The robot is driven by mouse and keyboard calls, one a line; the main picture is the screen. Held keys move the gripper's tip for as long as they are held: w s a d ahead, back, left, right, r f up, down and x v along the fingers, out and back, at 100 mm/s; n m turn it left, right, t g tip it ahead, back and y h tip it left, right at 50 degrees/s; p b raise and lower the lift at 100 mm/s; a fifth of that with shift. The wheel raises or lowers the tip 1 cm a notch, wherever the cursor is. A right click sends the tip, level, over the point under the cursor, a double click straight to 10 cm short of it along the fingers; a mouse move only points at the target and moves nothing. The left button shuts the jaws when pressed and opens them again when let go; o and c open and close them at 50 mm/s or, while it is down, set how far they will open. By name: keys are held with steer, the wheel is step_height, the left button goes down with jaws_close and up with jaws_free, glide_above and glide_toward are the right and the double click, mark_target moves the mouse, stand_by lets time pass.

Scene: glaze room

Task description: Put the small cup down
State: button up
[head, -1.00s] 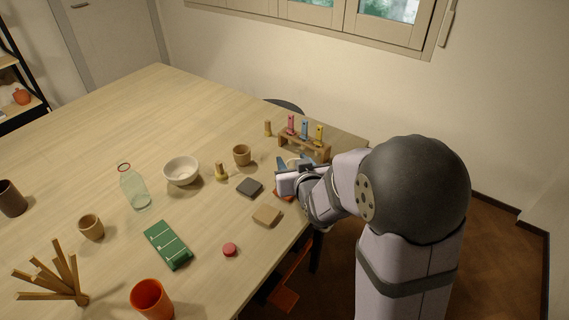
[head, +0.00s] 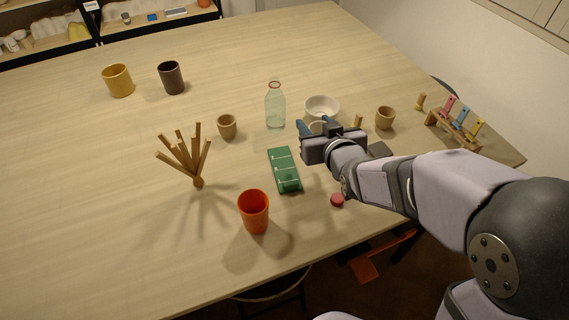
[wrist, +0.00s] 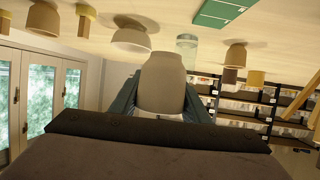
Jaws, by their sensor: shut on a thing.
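My gripper (head: 318,128) is shut on a small pale beige cup (wrist: 162,84), which sits between the blue fingers in the wrist view. In the head view only a pale bit of the cup shows, just in front of the white bowl (head: 322,106). My gripper is over the table (head: 90,180), right of the green glass bottle (head: 275,108) and beyond the green rack (head: 284,168). I cannot tell whether the cup touches the table.
Two other tan cups stand at left (head: 227,127) and right (head: 385,118). Yellow (head: 117,81) and dark (head: 171,78) mugs stand far left. The left table area is clear.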

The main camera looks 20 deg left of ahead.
step_height(320, 180, up, 2)
steer(key=n+g+y, duration=0.1)
steer(key=n+y, duration=0.1)
glide_above(279, 158)
steer(key=shift+f+p, duration=0.45)
steer(key=shift+f, duration=4.65)
steer(key=shift+f, duration=0.1)
steer(key=shift+f, duration=0.15)
steer(key=o, duration=1.2)
steer(key=shift+c, duration=0.2)
steer(key=shift+r, duration=0.25)
